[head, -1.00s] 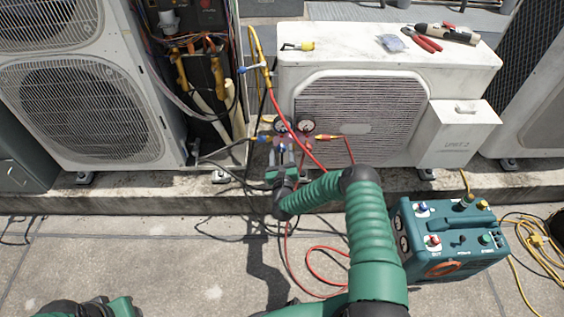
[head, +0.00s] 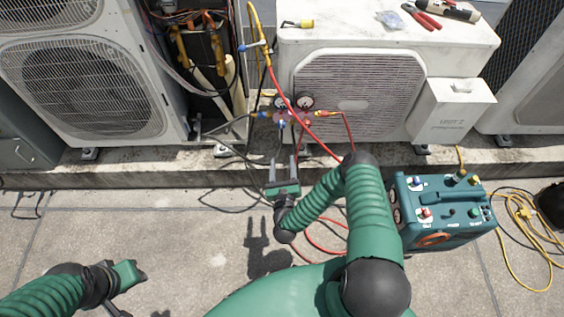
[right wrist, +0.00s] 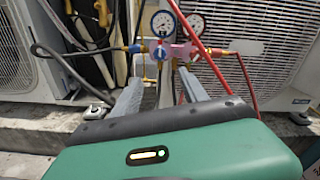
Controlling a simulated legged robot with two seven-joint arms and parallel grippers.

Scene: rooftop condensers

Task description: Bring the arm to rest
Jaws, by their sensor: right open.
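My right gripper (head: 281,161) is in the middle of the head view, its two grey fingers apart and pointing toward the units. Nothing shows between them. The gauge manifold (head: 293,115), with two round dials and a pinkish body, hangs in front of the white condenser, beyond the fingertips and apart from them. In the right wrist view the manifold (right wrist: 172,50) shows past the two spread fingers (right wrist: 161,85). My left gripper (head: 132,276) is at the lower left over the paving, seen from the side; its finger opening is not clear.
A teal recovery machine (head: 440,212) stands on the paving at right, beside a coiled yellow cable (head: 530,220). Red hose (head: 322,238) lies partly behind my right arm. The white condenser (head: 450,40) holds pliers (head: 421,16) on top. Paving at left is mostly clear.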

